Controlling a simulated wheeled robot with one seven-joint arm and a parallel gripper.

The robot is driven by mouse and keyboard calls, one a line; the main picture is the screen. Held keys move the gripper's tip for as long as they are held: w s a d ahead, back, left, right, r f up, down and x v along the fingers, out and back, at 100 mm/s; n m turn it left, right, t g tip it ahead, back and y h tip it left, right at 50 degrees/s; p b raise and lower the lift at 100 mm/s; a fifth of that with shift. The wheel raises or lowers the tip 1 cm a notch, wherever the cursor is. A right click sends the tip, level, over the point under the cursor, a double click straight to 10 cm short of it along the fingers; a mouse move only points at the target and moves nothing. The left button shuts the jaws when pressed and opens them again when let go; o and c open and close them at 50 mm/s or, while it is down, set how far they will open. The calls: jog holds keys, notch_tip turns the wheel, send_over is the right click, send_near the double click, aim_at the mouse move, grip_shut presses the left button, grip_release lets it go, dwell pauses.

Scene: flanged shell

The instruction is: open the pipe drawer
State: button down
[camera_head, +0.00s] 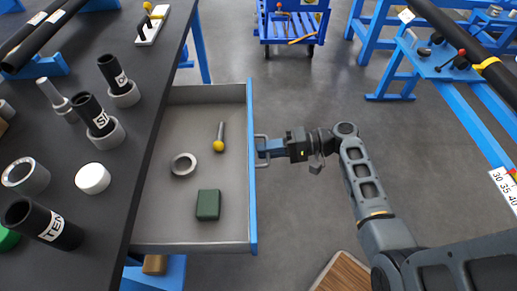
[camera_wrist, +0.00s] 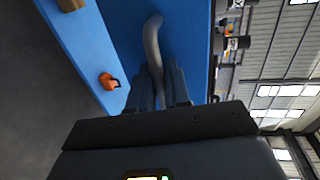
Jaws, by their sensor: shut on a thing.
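The pipe drawer (camera_head: 160,236) is pulled out from under the dark workbench, and its inside shows in the head view. It has a grey inside and a blue front (camera_head: 252,200). A grey ring (camera_head: 184,164), a dark green block (camera_head: 208,205) and a grey rod with a yellow ball end (camera_head: 220,135) lie in it. My gripper (camera_head: 268,148) is at the drawer's front, shut on the grey bar handle (camera_head: 262,137). In the wrist view the handle (camera_wrist: 152,45) runs between the two fingers (camera_wrist: 162,88) against the blue front.
The workbench (camera_head: 120,190) carries several black pipes, grey sleeves and a white cap (camera_head: 93,178). A blue cart (camera_head: 292,25) stands at the back, and a blue rack (camera_head: 450,75) stands at the right. The floor right of the drawer is open around my arm.

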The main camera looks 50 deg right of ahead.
jog(key=shift+s+d+f, duration=0.1)
jog(key=shift+s+d, duration=0.05)
jog(key=c, duration=1.3)
grip_release()
jog(key=shift+c, duration=0.2)
jog(key=v, duration=0.7)
jog(key=shift+s+d+b, duration=0.25)
jog(key=shift+b, duration=0.15)
